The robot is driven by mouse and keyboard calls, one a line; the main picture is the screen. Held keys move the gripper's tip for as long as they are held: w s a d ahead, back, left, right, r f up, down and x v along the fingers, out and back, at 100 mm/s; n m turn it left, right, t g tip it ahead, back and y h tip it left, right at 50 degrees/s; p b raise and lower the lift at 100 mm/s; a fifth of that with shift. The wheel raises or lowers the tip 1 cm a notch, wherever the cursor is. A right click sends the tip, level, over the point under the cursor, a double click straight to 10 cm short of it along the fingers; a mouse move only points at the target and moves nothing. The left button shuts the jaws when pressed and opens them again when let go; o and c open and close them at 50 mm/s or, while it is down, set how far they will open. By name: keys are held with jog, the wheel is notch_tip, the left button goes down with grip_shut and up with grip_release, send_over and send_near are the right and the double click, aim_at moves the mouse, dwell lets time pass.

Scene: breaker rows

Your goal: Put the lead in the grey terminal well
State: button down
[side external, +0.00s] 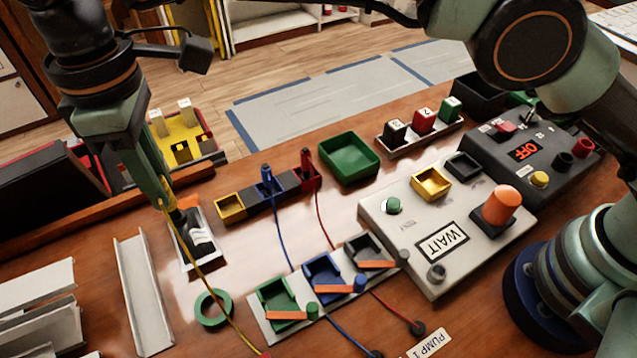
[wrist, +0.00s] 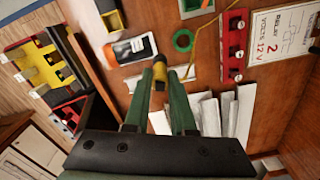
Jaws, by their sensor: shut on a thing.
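My gripper (side external: 165,197) is shut on the yellow lead (side external: 171,192), held above the table at the left; its yellow cable runs down to the front edge. In the wrist view the lead (wrist: 160,72) shows between the fingertips (wrist: 160,62). The grey terminal well (side external: 365,247) is the right-hand one on a pale strip, well to the right of my gripper. Beside it are a blue well (side external: 322,274) and a green well (side external: 274,293). Each has an orange bar at its front. The grey well appears empty and is out of the wrist view.
A holder (side external: 230,207) has an empty yellow slot and blue and red leads standing upright. A white tray (side external: 212,262) with a dark item lies below my gripper. A green ring (side external: 212,307), a green bin (side external: 348,158) and the WAIT panel (side external: 415,222) stand around.

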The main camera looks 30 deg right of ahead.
jog(key=shift+r, duration=1.6)
jog(key=shift+d+r, duration=0.3)
jog(key=shift+r, duration=0.25)
jog(key=s+d+r+n, duration=0.2)
jog(key=d+r, duration=0.3)
jog(key=d, duration=0.6)
jog(key=s+d+f+n, duration=0.1)
jog(key=s+d+f, duration=0.1)
jog(key=s+d, duration=0.3)
jog(key=s+d+f+n, duration=0.1)
jog(key=s+d+f, duration=0.15)
jog(key=d, duration=0.45)
notch_tip(320, 180, down, 20)
jog(key=shift+r, duration=0.2)
jog(key=c, duration=0.8)
grip_release()
jog(key=shift+o, duration=0.2)
